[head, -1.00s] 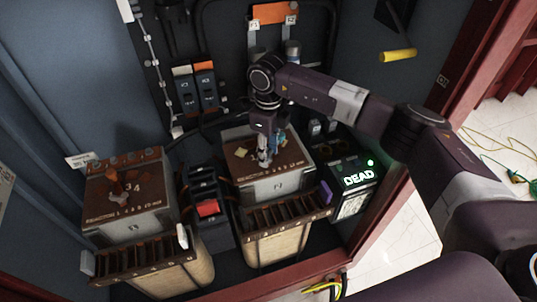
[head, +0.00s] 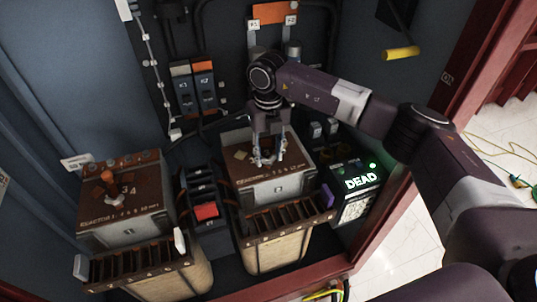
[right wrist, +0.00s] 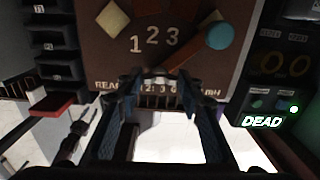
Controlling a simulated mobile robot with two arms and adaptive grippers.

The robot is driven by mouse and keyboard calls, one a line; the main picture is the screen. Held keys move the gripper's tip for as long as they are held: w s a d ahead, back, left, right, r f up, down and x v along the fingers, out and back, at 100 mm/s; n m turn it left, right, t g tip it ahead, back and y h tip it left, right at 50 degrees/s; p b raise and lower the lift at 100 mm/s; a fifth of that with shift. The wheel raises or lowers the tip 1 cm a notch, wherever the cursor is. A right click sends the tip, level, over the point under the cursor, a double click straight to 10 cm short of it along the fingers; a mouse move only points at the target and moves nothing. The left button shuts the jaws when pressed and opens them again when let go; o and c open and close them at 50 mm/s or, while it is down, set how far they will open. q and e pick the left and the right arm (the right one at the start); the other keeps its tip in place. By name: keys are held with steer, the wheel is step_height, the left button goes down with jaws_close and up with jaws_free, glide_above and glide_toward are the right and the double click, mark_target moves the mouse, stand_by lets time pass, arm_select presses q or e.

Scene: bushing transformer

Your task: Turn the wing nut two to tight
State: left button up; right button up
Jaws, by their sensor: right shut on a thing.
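My right gripper (head: 268,158) points down onto the brown top of the right-hand reactor box (head: 276,186). It is shut on a small part there, which I take to be wing nut two. The nut is mostly hidden between the fingers. In the right wrist view, the two fingers (right wrist: 158,88) stand on either side of a small grey part (right wrist: 158,75). A copper-coloured pointer bar (right wrist: 190,56) with a teal round end (right wrist: 220,36) runs up and right from there, to the right of the printed 3. My left gripper is out of view.
The left reactor box (head: 125,215) carries an orange lever (head: 112,188). Between the boxes stands a black unit with a red block (head: 206,211). A lit DEAD indicator (head: 361,182) is close on the right. Cabinet walls and a red frame enclose the space.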

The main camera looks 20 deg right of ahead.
steer(key=shift+w+r, duration=0.1)
stand_by(0.3)
steer(key=o, duration=1.2)
steer(key=shift+c, duration=0.2)
step_height(320, 180, up, 12)
